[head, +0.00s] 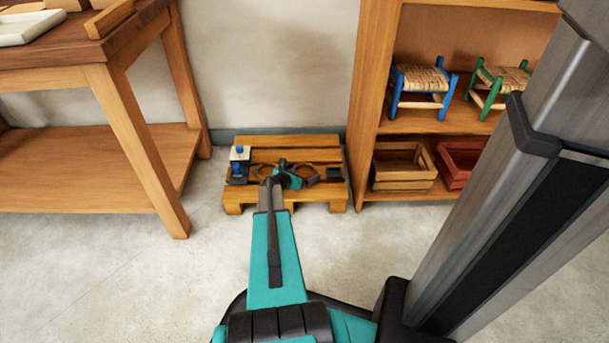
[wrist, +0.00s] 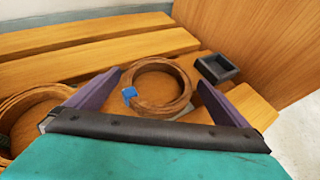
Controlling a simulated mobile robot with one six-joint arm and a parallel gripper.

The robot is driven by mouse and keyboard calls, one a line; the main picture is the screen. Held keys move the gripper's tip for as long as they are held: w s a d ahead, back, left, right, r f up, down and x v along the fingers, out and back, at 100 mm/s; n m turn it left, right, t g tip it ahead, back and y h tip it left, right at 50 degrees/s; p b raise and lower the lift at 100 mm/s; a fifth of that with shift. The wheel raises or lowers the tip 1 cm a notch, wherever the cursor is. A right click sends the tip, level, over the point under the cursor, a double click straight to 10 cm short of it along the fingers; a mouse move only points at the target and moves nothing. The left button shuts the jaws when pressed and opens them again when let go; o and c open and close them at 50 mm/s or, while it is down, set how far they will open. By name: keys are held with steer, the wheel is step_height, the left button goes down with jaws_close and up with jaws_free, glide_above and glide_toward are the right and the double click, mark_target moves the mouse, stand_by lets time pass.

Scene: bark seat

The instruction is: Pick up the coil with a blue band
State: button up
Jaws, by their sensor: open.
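In the wrist view a brown coil with a blue band (wrist: 182,106) lies on the slatted wooden pallet (wrist: 110,42). The blue band sits at the coil's left side. My gripper (wrist: 172,88) is open, with one purple finger to the left of the coil and one to the right. I cannot tell how far above the coil the fingers are. A second brown coil (wrist: 18,108) lies to the left, partly hidden by my gripper; no band shows on its visible part. In the head view my gripper (head: 283,178) is over the pallet (head: 240,196) and covers part of the coils.
A small dark tray (wrist: 217,67) sits right of the banded coil. A wooden shelf unit (head: 366,100) with stools and crates adjoins on the right. A workbench (head: 140,140) stands left.

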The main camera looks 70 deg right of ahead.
stand_by(0.5)
steer(key=c, duration=0.9)
steer(key=shift+r, duration=0.2)
step_height(320, 180, up, 18)
steer(key=p, duration=0.7)
steer(key=shift+f+p, duration=0.15)
steer(key=shift+p, duration=0.2)
